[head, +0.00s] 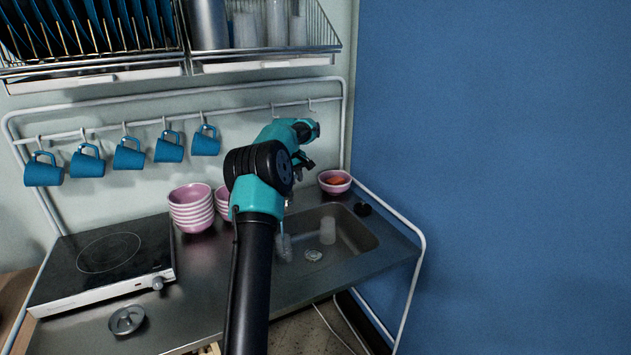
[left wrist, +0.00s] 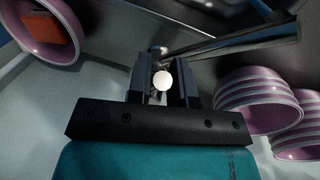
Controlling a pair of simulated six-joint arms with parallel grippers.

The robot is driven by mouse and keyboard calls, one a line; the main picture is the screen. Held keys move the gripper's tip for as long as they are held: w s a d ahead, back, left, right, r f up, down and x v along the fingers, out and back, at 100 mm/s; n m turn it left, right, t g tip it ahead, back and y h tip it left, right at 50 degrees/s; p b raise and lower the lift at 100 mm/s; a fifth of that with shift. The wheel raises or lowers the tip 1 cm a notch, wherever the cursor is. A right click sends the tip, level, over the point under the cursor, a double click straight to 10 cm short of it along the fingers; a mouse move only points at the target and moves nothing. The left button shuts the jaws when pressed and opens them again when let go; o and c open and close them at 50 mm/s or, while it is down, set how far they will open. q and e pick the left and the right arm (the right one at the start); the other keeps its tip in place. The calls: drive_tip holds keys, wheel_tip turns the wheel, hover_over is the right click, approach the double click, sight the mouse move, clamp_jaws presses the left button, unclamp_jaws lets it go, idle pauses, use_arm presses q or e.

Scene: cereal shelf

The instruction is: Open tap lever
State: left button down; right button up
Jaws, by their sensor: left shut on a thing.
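My left gripper (head: 304,162) is over the back of the sink (head: 345,228), with its arm coming up from the bottom of the head view. In the left wrist view the two dark fingers (left wrist: 161,82) are shut around a small part with a round white end (left wrist: 161,80), which looks like the tap lever's knob. A grey metal bar (left wrist: 215,44), probably the tap's spout, runs from beyond the fingertips to the right. In the head view my arm and gripper hide most of the tap. My right gripper is in neither view.
Stacked pink bowls (head: 191,209) stand left of my arm. A pink bowl (head: 335,182) with an orange-red item stands behind the sink. A cup (head: 327,230) is in the sink. Blue mugs (head: 129,153) hang from the rail. A hob (head: 105,262) lies at left.

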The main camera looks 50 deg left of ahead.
use_arm(q)
drive_tip(key=shift+a+r, duration=0.1)
drive_tip(key=shift+s, duration=0.1)
drive_tip(key=c, duration=1.2)
unclamp_jaws()
drive_tip(key=shift+o, duration=0.9)
drive_tip(key=shift+r, duration=0.1)
wheel_tip(320, 180, up, 12)
drive_tip(key=s, duration=0.1)
drive_tip(key=shift+s+a, duration=0.3)
drive_tip(key=shift+s, duration=0.1)
drive_tip(key=shift+f, duration=0.2)
